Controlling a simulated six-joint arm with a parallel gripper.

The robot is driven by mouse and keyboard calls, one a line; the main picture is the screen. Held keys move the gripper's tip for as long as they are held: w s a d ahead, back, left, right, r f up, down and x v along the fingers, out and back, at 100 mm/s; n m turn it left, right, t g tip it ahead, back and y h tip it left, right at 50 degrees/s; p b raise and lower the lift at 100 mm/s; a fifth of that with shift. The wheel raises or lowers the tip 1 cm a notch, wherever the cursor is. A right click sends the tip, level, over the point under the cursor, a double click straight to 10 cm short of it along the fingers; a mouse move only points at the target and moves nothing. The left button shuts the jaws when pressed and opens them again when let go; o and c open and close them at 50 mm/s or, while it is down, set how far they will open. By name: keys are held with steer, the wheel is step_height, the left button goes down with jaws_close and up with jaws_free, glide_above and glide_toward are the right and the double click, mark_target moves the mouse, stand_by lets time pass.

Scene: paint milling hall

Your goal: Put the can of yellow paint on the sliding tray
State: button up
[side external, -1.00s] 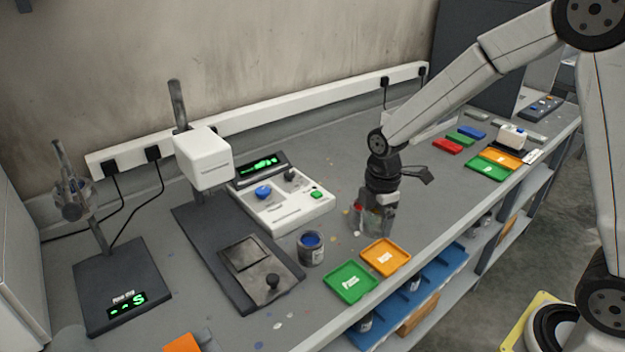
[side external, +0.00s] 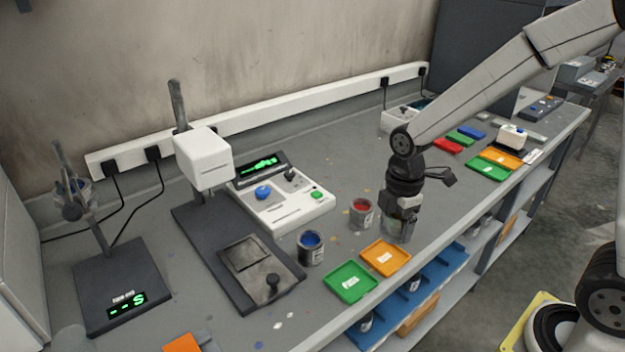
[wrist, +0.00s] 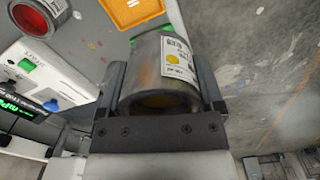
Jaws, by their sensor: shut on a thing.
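My gripper (side external: 400,222) is shut on a can (wrist: 165,75) whose white label carries a yellow dot. In the wrist view the can fills the space between the two fingers; its paint surface is hidden. In the side view the can (side external: 397,236) is partly covered by the fingers, near the bench's front edge. I cannot tell whether its base touches the bench. The sliding tray appears to be the metal plate (side external: 245,254) with a black knob, on the dark base under the white head, well left of my gripper.
An open red paint can (side external: 361,213) stands just left of my gripper and a blue one (side external: 311,247) farther left. An orange tray (side external: 385,257) and a green tray (side external: 350,282) lie along the front edge. A white control box (side external: 288,215) stands behind the blue can.

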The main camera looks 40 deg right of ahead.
steer(key=w+a+n, duration=0.1)
steer(key=w+a, duration=0.3)
steer(key=w, duration=0.3)
steer(key=w+a+n, duration=0.1)
steer(key=w+a, duration=0.4)
steer(key=w, duration=0.2)
steer(key=n, duration=0.3)
glide_above(246, 253)
steer(key=shift+w+f, duration=0.1)
steer(key=shift+f, duration=0.85)
steer(key=shift+f, duration=0.15)
steer(key=shift+f, duration=3.2)
steer(key=shift+f, duration=0.65)
steer(key=o, duration=1.1)
steer(key=shift+r, duration=0.1)
